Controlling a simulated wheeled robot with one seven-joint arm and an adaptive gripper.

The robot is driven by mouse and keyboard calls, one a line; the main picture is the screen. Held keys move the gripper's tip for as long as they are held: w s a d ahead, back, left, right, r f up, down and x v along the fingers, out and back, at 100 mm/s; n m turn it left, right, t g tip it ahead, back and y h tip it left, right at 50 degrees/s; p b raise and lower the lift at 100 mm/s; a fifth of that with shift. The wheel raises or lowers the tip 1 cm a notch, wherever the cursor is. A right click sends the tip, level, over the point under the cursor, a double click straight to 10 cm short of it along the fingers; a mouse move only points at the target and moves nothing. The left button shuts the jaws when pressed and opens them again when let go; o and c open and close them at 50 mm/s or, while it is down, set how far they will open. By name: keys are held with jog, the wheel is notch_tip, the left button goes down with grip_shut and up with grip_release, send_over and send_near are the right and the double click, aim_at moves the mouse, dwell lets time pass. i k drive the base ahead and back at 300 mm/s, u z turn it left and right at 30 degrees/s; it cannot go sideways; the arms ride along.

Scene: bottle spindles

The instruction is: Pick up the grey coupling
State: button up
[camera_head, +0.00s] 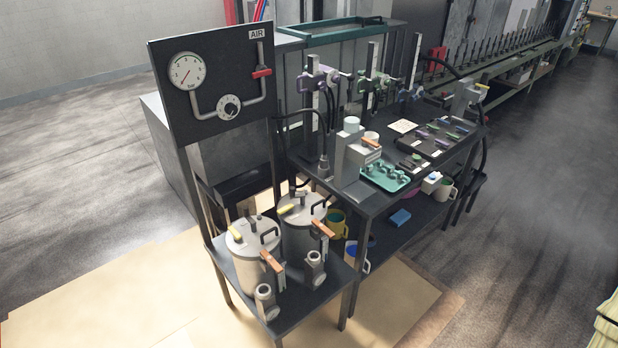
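A dark grey fitting (324,168), which looks like the grey coupling, hangs or stands at the lower end of a black hose (325,135) by the left edge of the workbench (360,203). I cannot tell whether it touches the bench. Two other grey cylindrical fittings stand on the lower front table: one at the front (266,299) and one to its right (314,266), each beside a lidded pot. My gripper is not in view.
Two metal pots (247,245) (299,236) with handles crowd the low table (303,299). A gauge panel (215,90) rises behind them. The bench holds clamp stands, a green tray (371,182) and a dark tray (424,150).

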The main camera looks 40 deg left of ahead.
aim_at(323, 160)
jog(key=z, duration=0.05)
jog(key=k, duration=0.1)
jog(key=u, duration=0.95)
